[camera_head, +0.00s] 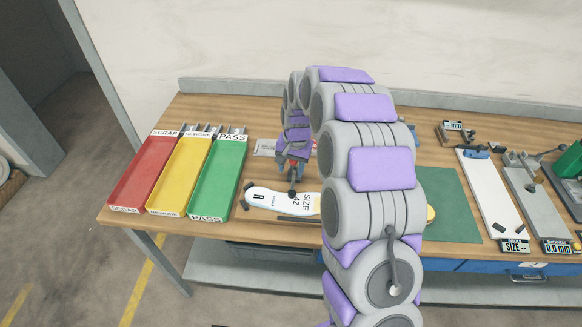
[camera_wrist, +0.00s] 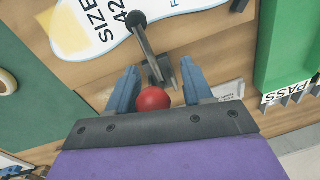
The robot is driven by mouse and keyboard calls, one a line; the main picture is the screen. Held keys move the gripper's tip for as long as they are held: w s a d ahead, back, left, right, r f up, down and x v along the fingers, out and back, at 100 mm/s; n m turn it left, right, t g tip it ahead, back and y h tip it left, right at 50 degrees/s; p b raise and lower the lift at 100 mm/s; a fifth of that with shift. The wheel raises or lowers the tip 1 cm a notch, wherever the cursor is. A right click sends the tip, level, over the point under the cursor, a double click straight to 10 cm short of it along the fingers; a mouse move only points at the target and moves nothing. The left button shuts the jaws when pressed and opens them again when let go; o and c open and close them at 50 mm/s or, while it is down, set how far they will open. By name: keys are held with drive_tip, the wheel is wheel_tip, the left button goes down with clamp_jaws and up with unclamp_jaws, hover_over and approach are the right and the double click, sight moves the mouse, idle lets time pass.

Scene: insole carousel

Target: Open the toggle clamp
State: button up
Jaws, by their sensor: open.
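The toggle clamp (camera_wrist: 150,50) shows in the wrist view as a dark arm reaching over the insole, with a red ball knob (camera_wrist: 152,100) at its near end. My gripper (camera_wrist: 160,84) is open, with its blue fingers on either side of the knob. Whether they touch it I cannot tell. The white insole (camera_head: 268,200), marked "SIZE 42" and "R", lies on the bench; it also shows in the wrist view (camera_wrist: 82,28). In the head view the clamp's dark tip (camera_head: 292,191) is over the insole, and my arm hides much of the clamp.
Red (camera_head: 143,172), yellow (camera_head: 180,175) and green (camera_head: 217,178) trays stand on the left of the bench. A green mat (camera_head: 450,205), a white board (camera_head: 490,195) and a grey gauge plate (camera_head: 540,200) lie on the right. A wall stands behind.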

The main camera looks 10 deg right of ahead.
drive_tip(key=shift+d, duration=0.4)
drive_tip(key=shift+c, duration=0.8)
drive_tip(key=shift+a, duration=0.25)
drive_tip(key=c, duration=0.5)
clamp_jaws()
